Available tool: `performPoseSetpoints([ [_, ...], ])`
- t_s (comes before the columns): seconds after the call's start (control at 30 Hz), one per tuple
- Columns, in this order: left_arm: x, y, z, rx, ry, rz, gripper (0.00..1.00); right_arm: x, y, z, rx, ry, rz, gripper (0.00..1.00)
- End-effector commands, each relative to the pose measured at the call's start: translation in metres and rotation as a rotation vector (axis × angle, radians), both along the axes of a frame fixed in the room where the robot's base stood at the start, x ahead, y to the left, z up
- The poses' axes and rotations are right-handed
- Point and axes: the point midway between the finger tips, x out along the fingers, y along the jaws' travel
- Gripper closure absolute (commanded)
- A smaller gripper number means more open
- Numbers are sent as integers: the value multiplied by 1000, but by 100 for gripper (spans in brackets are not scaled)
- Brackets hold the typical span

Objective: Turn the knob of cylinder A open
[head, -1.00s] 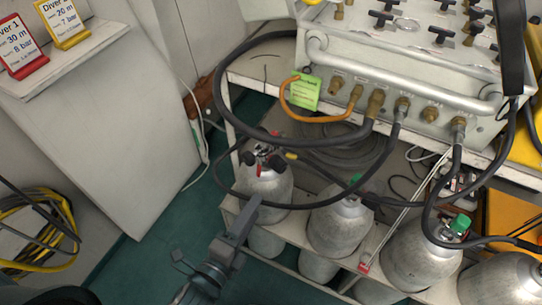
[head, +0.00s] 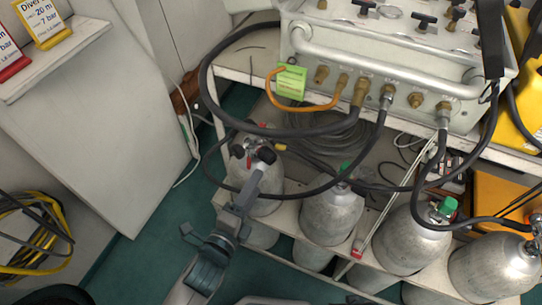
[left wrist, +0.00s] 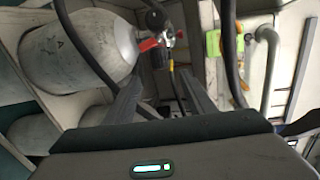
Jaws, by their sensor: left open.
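Cylinder A (head: 262,192) is the leftmost grey cylinder in the head view. It also shows in the left wrist view (left wrist: 75,55), where the letter A is on its side. Its valve carries black knobs (head: 267,155) and a red part; in the left wrist view a black knob (left wrist: 155,18) and the red part (left wrist: 149,44) show beyond the fingers. My left gripper (head: 257,177) is open, with its fingertips just in front of and below the valve. Contact with the knob cannot be told.
Black hoses (head: 205,90) loop from the air panel (head: 385,65) around and over the cylinders. More cylinders (head: 330,215) stand to the right in the rack. A white board (head: 105,130) is at the left; green floor lies between.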

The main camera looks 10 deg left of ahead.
Motion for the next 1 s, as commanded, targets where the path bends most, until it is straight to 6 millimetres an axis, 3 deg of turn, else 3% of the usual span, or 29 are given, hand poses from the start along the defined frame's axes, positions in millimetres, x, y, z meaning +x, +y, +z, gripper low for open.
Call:
performPoseSetpoints([
  [0.4,71,-22,-9,-2,-1,-1,50,-5,-2,-11,-1,3,-1,48],
  [0.6,97,-30,-13,0,-1,-1,50,-7,-2,-13,-1,6,-1,48],
  [1.0,112,-35,-15,0,-1,-1,50,-9,-3,-15,-2,10,-1,48],
])
